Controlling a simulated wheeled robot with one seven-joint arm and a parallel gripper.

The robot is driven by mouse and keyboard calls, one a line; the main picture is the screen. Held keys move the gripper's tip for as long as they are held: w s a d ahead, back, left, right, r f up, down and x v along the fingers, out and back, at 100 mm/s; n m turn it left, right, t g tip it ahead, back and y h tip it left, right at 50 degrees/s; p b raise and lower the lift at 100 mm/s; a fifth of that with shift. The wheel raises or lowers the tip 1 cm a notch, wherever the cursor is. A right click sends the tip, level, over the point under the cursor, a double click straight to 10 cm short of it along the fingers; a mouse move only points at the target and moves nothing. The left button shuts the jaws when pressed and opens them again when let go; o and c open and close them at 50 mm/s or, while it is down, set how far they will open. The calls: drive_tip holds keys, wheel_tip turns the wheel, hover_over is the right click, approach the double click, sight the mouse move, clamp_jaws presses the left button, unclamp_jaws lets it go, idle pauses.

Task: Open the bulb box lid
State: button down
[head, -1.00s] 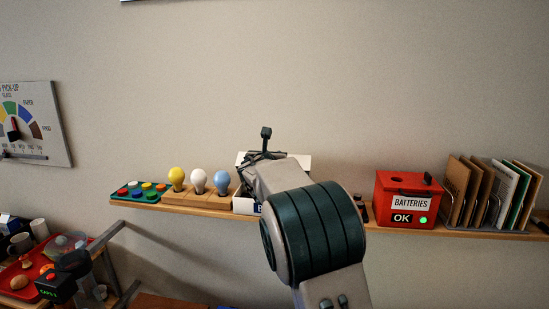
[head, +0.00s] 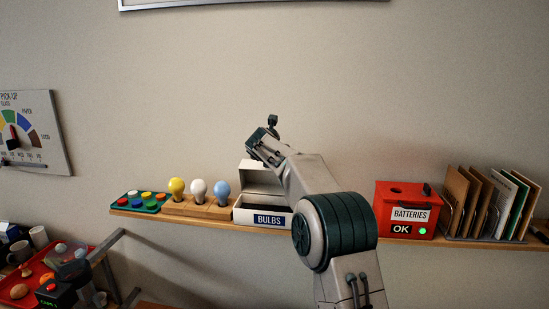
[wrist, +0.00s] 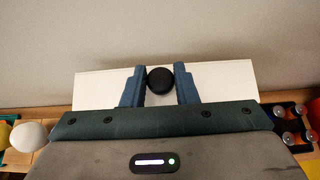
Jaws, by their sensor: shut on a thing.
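The white bulb box (head: 243,216), with a blue BULBS label, stands on the wall shelf in the head view. Its white lid (head: 250,168) is raised at the back, and a shaded opening shows between lid and front wall. My arm hides the box's right part. In the wrist view the lid (wrist: 105,88) is a wide white panel with a round black knob (wrist: 160,80). My gripper (wrist: 160,72) has its two blue fingers on either side of the knob and is shut on it. In the head view my gripper (head: 262,147) is at the lid's upper edge.
Left of the box are a wooden stand (head: 196,208) with yellow, white and blue bulbs and a green tray (head: 124,209) of coloured buttons. Right of it are a red batteries box (head: 385,215) and a file rack (head: 490,238).

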drive_tip(key=shift+w+d+r+g+y, duration=0.1)
drive_tip(key=shift+w+r+g+y, duration=0.05)
drive_tip(key=shift+w+g, duration=0.35)
drive_tip(key=shift+w+d+r+g+y, duration=0.15)
drive_tip(key=shift+w+g, duration=0.15)
drive_tip(key=shift+w, duration=0.25)
drive_tip(key=shift+w+r, duration=0.1)
drive_tip(key=c, duration=1.2)
unclamp_jaws()
drive_tip(key=shift+o, duration=0.2)
drive_tip(key=shift+w+f, duration=0.1)
drive_tip(key=shift+f, duration=0.1)
drive_tip(key=shift+s, duration=0.25)
drive_tip(key=b+v, duration=0.3)
drive_tip(key=v, duration=1)
drive_tip(key=shift+r, duration=0.35)
drive_tip(key=shift+a, duration=0.1)
